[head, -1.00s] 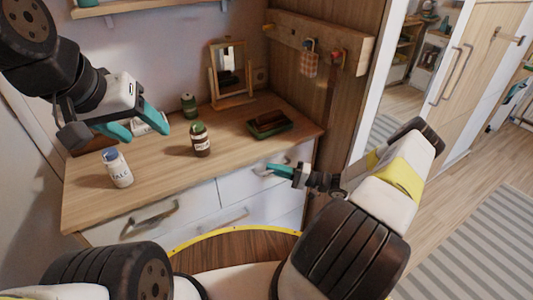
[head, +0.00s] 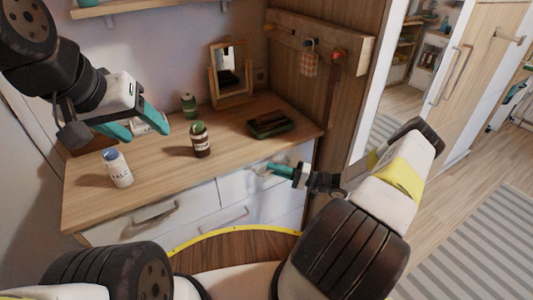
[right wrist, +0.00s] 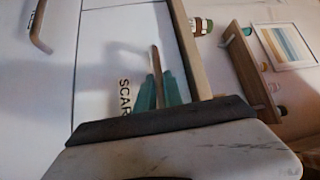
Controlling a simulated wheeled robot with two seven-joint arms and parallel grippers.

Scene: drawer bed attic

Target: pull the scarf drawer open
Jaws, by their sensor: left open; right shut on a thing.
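The scarf drawer (head: 235,186) is the white upper right front of the dresser. In the right wrist view its front (right wrist: 103,52) carries dark lettering (right wrist: 125,97) reading "SCAR", the rest hidden. The drawer looks flush under the top, with no clear gap. My right gripper (head: 272,169) is shut on its metal handle (right wrist: 155,60); the teal fingers (right wrist: 158,92) sit around the bar's lower part in the wrist view. My left gripper (head: 142,132) is open and empty, raised above the left part of the dresser top.
On the wooden dresser top (head: 150,172) stand a talc bottle (head: 117,168), a brown jar (head: 200,140), a green tin (head: 188,104), a mirror (head: 231,75) and a dark green tray (head: 257,130). Another drawer handle (head: 150,218) is at left. Open floor (head: 480,168) lies to the right.

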